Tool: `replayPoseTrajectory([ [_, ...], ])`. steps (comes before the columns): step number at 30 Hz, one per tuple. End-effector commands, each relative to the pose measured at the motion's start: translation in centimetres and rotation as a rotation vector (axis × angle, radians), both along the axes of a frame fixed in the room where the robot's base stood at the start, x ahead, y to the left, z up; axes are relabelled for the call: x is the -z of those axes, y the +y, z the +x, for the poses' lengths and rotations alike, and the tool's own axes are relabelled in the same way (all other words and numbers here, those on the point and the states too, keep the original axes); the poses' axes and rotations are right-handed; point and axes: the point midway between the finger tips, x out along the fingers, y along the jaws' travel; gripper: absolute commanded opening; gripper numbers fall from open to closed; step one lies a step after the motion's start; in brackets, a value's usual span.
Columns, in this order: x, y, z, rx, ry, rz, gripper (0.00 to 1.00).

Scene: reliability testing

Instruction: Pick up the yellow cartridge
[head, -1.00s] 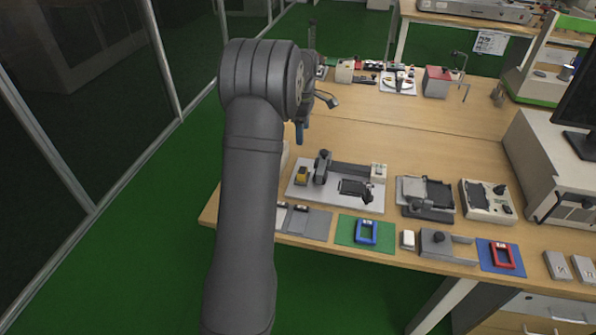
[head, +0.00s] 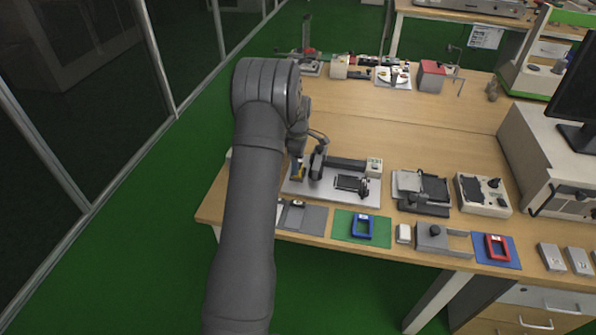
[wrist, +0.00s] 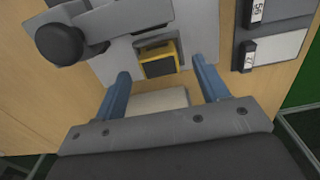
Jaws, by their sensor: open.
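The yellow cartridge (head: 298,171) sits at the left end of a light grey fixture plate (head: 333,192). In the wrist view the cartridge (wrist: 159,60) shows a yellow frame around a dark face, just beyond the fingertips. My gripper (wrist: 161,72) is open, with one blue finger to each side and the cartridge lying between their lines. The fingers are empty. In the head view my gripper (head: 296,155) is just above the cartridge and partly covers it; the exact gap is hard to tell.
A dark clamp with a round knob (wrist: 60,44) stands close to the cartridge. A white block (wrist: 157,101) lies under the gripper. Grey pads (head: 303,217), a green mat with a blue frame (head: 362,227) and a grey fixture (head: 421,193) stand nearby.

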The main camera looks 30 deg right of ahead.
Motion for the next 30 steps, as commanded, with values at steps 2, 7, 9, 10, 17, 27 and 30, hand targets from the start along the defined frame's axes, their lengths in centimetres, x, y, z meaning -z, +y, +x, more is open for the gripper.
replayPoseTrajectory([
  [2,1.1,0.0,0.0,0.0,0.002,0.002,0.67],
  [7,1.5,0.0,0.0,0.0,-0.001,-0.001,0.67],
  [9,1.5,0.0,0.0,0.0,-0.001,-0.001,0.67],
  [10,1.5,0.0,0.0,0.0,-0.001,-0.001,0.63],
  [17,1.5,0.0,0.0,0.0,-0.001,-0.001,0.19],
  [27,0.7,0.0,0.0,0.0,-0.001,-0.001,0.18],
  [30,-0.9,-0.1,0.1,0.0,-0.004,-0.004,0.18],
])
